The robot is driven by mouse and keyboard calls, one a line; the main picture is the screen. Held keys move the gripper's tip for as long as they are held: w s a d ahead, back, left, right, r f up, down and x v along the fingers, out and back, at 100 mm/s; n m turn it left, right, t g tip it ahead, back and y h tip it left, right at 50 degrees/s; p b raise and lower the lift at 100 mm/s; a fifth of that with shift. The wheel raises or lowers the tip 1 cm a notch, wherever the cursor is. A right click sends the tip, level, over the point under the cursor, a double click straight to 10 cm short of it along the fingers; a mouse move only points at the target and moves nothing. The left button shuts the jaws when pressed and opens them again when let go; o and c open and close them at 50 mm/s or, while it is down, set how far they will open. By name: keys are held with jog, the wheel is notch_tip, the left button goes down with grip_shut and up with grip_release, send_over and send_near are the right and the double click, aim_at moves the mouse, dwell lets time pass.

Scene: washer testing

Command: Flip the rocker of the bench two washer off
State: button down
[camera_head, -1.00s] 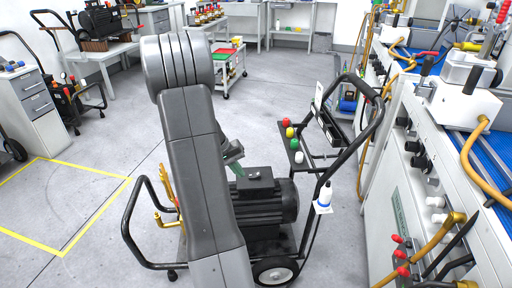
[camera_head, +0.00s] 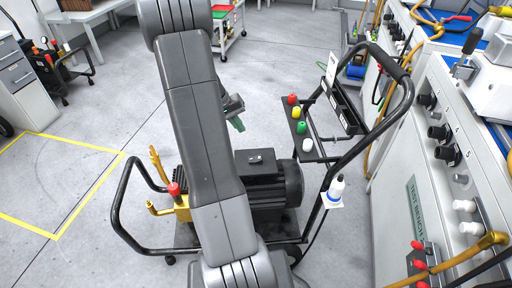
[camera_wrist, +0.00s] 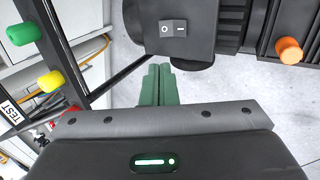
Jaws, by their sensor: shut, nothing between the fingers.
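The washer is a wheeled cart with a black motor (camera_head: 290,185) and a black tubular handle (camera_head: 405,95). On the motor's top box sits a small rocker (camera_head: 262,157). In the wrist view the rocker (camera_wrist: 172,28) shows light with O on its left half and I on its right. I cannot tell which half is pressed in. My gripper (camera_head: 237,122) is shut and empty, its green fingers pointing down. In the wrist view the green fingers (camera_wrist: 158,70) end below the rocker in the picture, apart from it. My arm hides part of the cart.
Red, yellow, green and white knobs (camera_head: 302,127) stand on the cart's rack. A brass valve with a red knob (camera_head: 174,189) is left of my arm. The bench (camera_head: 395,190) lies close on the right. Clear floor (camera_head: 110,110) lies left.

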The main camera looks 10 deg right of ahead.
aim_at(261, 155)
jog(key=b+x, duration=0.4)
jog(key=x, duration=0.9)
jog(key=shift+d+f, duration=0.15)
jog(key=shift+f, duration=0.3)
jog(key=shift+d, duration=0.1)
jog(key=shift+s+d+f+y+p, duration=0.1)
jog(key=shift+d+y+p, duration=0.25)
jog(key=shift+y+p, duration=0.2)
jog(key=shift+a+f, duration=0.1)
jog(key=shift+f, duration=0.1)
jog(key=shift+a, duration=0.15)
jog(key=shift+a+r+b, duration=0.2)
jog(key=shift+a+b, duration=0.1)
jog(key=shift+a, duration=0.4)
